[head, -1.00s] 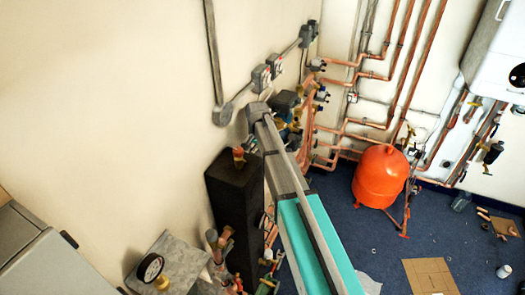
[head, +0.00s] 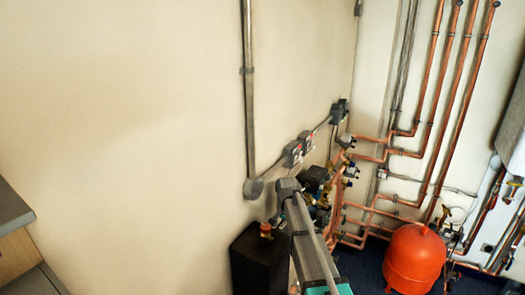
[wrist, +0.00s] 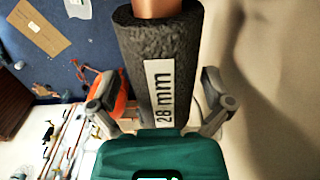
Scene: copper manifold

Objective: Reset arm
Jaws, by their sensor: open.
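My gripper (wrist: 161,98) shows in the wrist view with its two grey fingers spread wide apart and open. A pipe in black foam insulation with a white "28 mm" label (wrist: 162,92) runs up the picture between the fingers. Its bare copper end shows at the top edge. I see gaps beside the foam, and cannot tell whether either finger touches it. In the head view my grey and teal arm reaches up from the bottom toward the copper pipework; the fingers cannot be made out there.
A black block (head: 258,262) stands close left of my arm. Copper pipes (head: 438,110) and valves line the corner, with a red tank (head: 413,262) at right. A grey conduit (head: 248,90) and switch boxes are on the wall. Cardboard (wrist: 38,27) lies on the blue floor.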

